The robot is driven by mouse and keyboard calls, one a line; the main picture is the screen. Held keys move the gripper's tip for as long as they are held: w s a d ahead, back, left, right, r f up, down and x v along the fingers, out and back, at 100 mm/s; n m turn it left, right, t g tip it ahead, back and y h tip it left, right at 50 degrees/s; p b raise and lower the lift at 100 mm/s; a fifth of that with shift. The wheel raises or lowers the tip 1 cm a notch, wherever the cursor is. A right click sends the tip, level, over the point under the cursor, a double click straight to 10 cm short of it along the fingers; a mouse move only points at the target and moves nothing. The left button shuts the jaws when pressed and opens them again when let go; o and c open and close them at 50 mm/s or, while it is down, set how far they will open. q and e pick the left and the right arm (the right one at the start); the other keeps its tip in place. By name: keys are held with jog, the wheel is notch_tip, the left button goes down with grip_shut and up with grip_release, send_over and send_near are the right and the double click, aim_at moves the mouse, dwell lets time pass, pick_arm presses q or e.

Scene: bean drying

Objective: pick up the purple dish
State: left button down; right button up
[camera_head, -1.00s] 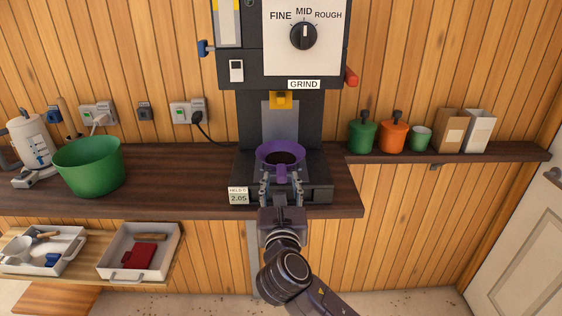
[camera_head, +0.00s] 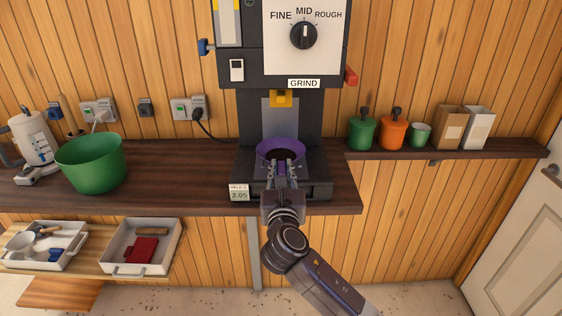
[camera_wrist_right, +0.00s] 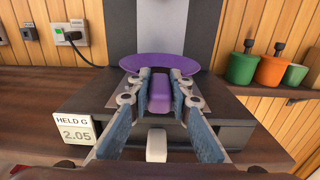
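The purple dish (camera_head: 264,152) stands on the grinder's base, under the yellow spout, with dark contents inside. It also shows in the right wrist view (camera_wrist_right: 160,62), with its purple handle (camera_wrist_right: 160,95) pointing towards me. My right gripper (camera_head: 284,166) is at the front of the dish. In the right wrist view the right gripper (camera_wrist_right: 159,88) is open, with one finger on each side of the handle and narrow gaps beside it. The fingers hide part of the dish's front in the head view. My left gripper is not in view.
The grinder (camera_head: 230,110) stands behind the dish. A small display (camera_head: 239,193) reading 2.05 is at its front left. A green bowl (camera_head: 92,165) sits left on the counter. Green and orange canisters (camera_head: 391,134) stand on the right shelf. White trays (camera_head: 115,242) lie below left.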

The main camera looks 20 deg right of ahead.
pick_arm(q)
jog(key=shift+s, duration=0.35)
pick_arm(e)
grip_shut()
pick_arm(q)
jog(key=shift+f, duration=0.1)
